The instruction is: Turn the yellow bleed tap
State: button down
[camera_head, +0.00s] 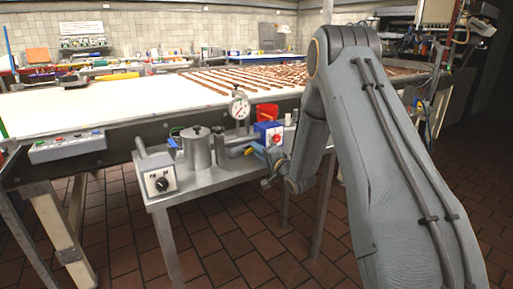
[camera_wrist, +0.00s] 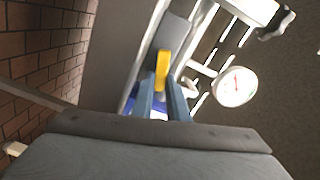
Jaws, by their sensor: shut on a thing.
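The yellow bleed tap (camera_wrist: 162,66) shows in the wrist view as a short yellow lever on the grey equipment. The two blue fingers of my gripper (camera_wrist: 161,84) are shut on its near end. In the head view, my gripper (camera_head: 267,155) is at the steel side bench, and a small bit of the yellow tap (camera_head: 257,148) shows at its fingertips. My forearm and wrist hide much of the area to the right of the tap.
A round pressure gauge (camera_head: 239,108) stands just behind the tap; it also shows in the wrist view (camera_wrist: 236,87). A metal canister (camera_head: 196,150), a dial box (camera_head: 159,181) and a blue box with a red knob (camera_head: 270,132) stand nearby. A white conveyor (camera_head: 90,103) runs behind.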

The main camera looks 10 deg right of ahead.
jog(key=shift+d+f+m, duration=0.1)
jog(key=shift+f+m, duration=0.2)
jog(key=shift+m, duration=0.7)
jog(key=c, duration=1.7)
grip_release()
jog(key=shift+f, duration=0.1)
jog(key=shift+f, duration=0.1)
